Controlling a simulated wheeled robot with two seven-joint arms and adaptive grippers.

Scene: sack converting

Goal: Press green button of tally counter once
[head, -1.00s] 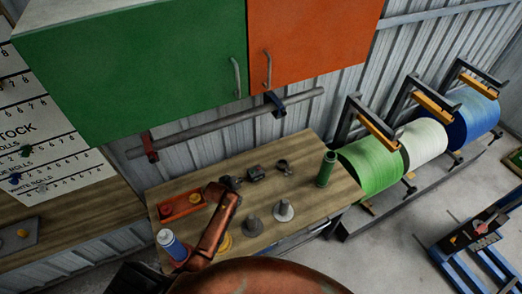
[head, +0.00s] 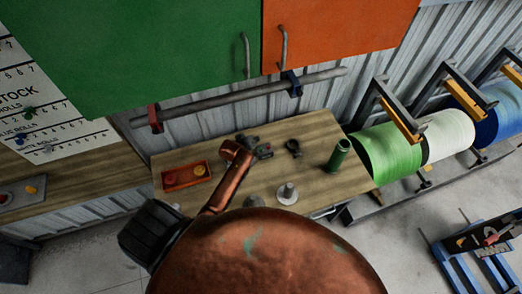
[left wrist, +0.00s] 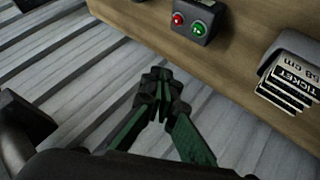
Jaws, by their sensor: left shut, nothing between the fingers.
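The tally counter (left wrist: 195,15) is a small grey box with a red button (left wrist: 178,19) and a green button (left wrist: 198,29). It sits near the edge of the wooden bench top in the left wrist view. In the head view a small dark object (head: 265,152), which looks like the counter, is partly hidden beside my left gripper. My left gripper (left wrist: 160,75) has its dark green fingers together and empty. In the wrist view the fingertips are below and left of the counter, apart from both buttons. My right gripper is not in view.
An orange tray (head: 166,181) with red and yellow round pieces lies on the bench's left. A green cylinder (head: 339,155) and a grey cone-like piece (head: 287,193) stand to the right. A ticket holder (left wrist: 290,75) is right of the counter. A pipe rail (head: 220,99) runs behind.

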